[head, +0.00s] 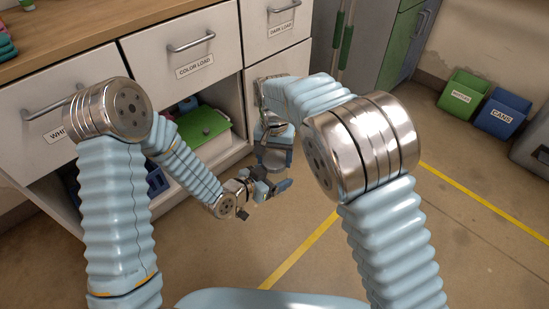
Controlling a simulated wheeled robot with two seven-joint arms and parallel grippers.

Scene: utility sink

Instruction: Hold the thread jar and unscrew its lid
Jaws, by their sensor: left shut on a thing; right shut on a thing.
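My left gripper (247,188) reaches in from the left, low over the floor in front of the cabinet. It is shut on the thread jar, which is small here and mostly hidden by the fingers. My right gripper (272,172) comes down from above and meets the left one at the same spot. It is shut at the jar's top, where the lid is. Jar and lid cannot be told apart clearly, nor can I see whether the lid is loose.
Behind the grippers stands a white cabinet with labelled drawers (194,60) and a wooden top (100,28). Its open shelf holds a green item (203,125). Green (463,95) and blue (503,112) bins stand at the right. The floor around the grippers is clear.

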